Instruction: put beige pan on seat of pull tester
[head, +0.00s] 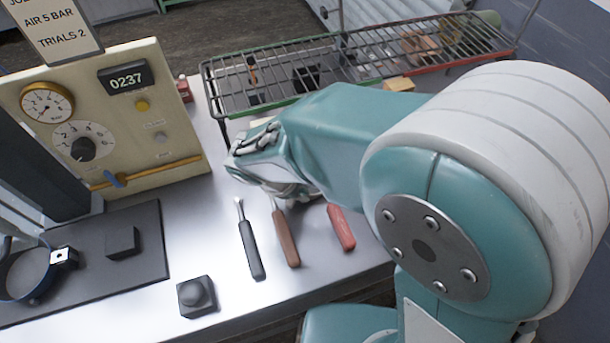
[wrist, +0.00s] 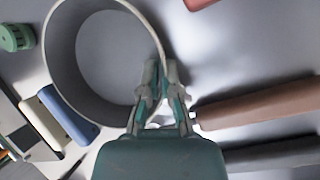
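The beige pan (wrist: 58,78) shows in the wrist view as a round, open, greyish-beige vessel at the upper left. My gripper (wrist: 160,68) has its two fingers close together on either side of the pan's right rim and appears shut on it. In the head view my gripper (head: 262,168) is low over the bench, and the pan is mostly hidden by it. The pull tester (head: 110,120) stands at the left, with a cream panel, gauges and a dark base plate (head: 150,215). A black block (head: 123,242) is on that plate. I cannot tell which part is the seat.
A blue-rimmed round pan (head: 28,272) is at the far left of the plate. Black-handled (head: 252,255), brown-handled (head: 287,243) and red-handled (head: 341,228) tools lie right of a dark knobbed block (head: 196,296). A wire rack (head: 300,75) stands behind. Bench between is clear.

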